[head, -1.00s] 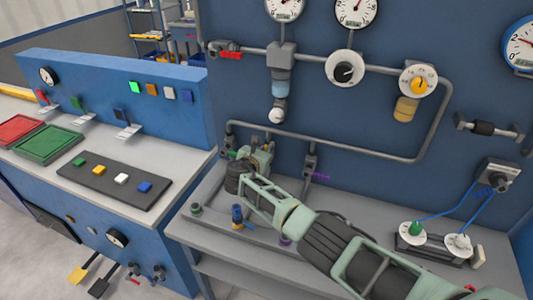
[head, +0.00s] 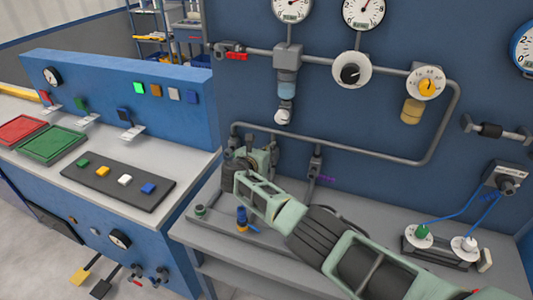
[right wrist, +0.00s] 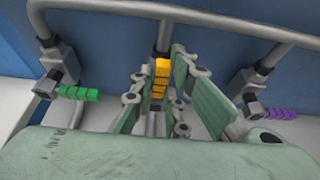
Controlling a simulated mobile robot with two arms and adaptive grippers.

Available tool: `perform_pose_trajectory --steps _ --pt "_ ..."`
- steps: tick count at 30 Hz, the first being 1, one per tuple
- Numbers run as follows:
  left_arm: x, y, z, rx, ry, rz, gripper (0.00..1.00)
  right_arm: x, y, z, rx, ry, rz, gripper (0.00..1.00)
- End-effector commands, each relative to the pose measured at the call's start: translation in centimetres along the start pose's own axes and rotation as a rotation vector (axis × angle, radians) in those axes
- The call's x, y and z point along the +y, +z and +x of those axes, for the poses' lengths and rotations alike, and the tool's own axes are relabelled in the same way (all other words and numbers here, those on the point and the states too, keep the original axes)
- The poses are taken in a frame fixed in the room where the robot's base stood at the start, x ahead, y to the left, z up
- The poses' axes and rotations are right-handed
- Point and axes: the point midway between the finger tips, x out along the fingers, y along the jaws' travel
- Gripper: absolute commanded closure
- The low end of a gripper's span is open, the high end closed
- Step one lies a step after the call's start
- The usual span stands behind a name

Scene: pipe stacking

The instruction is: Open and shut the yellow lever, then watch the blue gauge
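The yellow lever (right wrist: 161,78) shows in the right wrist view, its handle pointing toward the camera. My right gripper (right wrist: 160,82) has its fingers on either side of this handle, and narrow gaps seem to show beside it. In the head view my right gripper (head: 256,160) is at the lower pipe and hides the yellow lever. The blue gauge (head: 524,48) is on the wall at the far right of the head view, cut off by the picture edge, so its reading cannot be made out. My left gripper is not in view.
A green lever (right wrist: 79,93) is left of the gripper and a purple lever (right wrist: 281,114) is right of it. The pipe (right wrist: 230,23) runs close above. A blue valve (head: 241,216) stands on the grey bench below. A blue console (head: 110,95) stands at left.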

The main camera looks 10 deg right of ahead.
Motion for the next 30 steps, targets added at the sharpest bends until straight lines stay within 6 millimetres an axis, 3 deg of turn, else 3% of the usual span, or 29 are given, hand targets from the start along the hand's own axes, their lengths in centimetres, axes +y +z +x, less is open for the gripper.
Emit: perform_pose_trajectory --steps 5,17,23,30 --pt "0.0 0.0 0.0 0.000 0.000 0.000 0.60 0.0 0.0 0.0 0.000 0.000 0.001 0.70" --pt "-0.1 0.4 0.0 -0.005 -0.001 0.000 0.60 0.1 -0.1 -0.3 0.000 0.000 0.003 0.70" --pt "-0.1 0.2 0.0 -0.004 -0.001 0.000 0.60 0.1 -0.2 -1.7 0.000 0.001 0.004 0.70" --pt "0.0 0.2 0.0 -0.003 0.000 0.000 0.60 0.1 -0.1 -4.8 0.000 0.003 0.005 0.70"
